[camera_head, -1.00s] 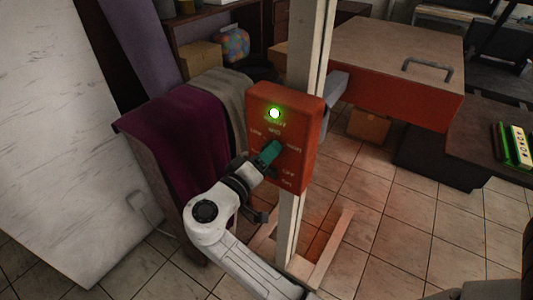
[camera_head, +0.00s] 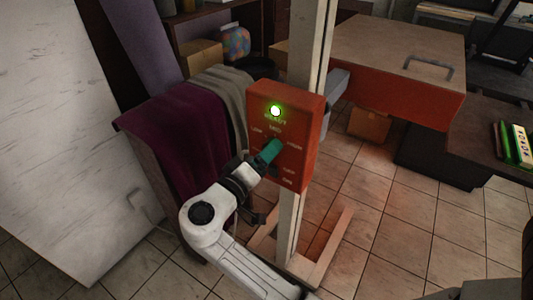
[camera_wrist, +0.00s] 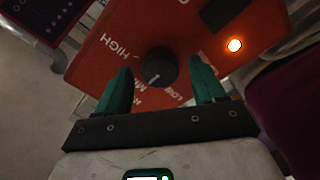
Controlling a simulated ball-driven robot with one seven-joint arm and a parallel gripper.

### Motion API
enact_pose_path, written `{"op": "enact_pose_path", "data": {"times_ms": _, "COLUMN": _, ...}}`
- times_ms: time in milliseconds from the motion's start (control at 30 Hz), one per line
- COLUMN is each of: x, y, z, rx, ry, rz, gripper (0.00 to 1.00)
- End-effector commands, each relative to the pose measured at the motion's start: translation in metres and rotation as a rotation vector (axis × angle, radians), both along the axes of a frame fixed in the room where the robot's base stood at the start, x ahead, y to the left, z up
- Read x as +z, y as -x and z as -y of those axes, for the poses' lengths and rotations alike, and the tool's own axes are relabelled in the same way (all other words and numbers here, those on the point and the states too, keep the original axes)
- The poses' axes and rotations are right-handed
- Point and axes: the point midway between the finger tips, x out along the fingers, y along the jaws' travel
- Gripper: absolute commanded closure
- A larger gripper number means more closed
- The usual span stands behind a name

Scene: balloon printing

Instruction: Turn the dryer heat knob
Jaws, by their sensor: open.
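The dryer's control box (camera_head: 292,122) is orange-red and fixed to a pale upright post. In the wrist view its face (camera_wrist: 95,65) carries a round black heat knob (camera_wrist: 159,66) with a pale mark toward its lower edge. Labels HIGH and LOW are readable around it, with one partly hidden between them. My gripper (camera_wrist: 163,74) is open. Its green fingers lie on either side of the knob, with gaps visible; I cannot tell their depth. In the head view my gripper (camera_head: 270,151) is at the box face and hides the knob.
A bright greenish lamp (camera_head: 275,111) shines on the box's upper face. An orange lamp (camera_wrist: 235,45) glows in the wrist view. A purple cloth (camera_head: 180,150) hangs left of the box. A red-sided table (camera_head: 400,75) stands behind right.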

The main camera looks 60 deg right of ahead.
Motion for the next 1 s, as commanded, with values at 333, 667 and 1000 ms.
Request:
{"op": "enact_pose_path", "data": {"times_ms": 333, "x": -0.002, "y": 0.001, "z": -0.065, "rx": 0.006, "ry": 0.0, "rz": 0.001, "gripper": 0.31}}
{"op": "enact_pose_path", "data": {"times_ms": 667, "x": -0.001, "y": 0.003, "z": -0.098, "rx": 0.002, "ry": 0.0, "rz": 0.001, "gripper": 0.31}}
{"op": "enact_pose_path", "data": {"times_ms": 1000, "x": 0.0, "y": 0.003, "z": -0.099, "rx": 0.002, "ry": 0.0, "rz": 0.0, "gripper": 0.31}}
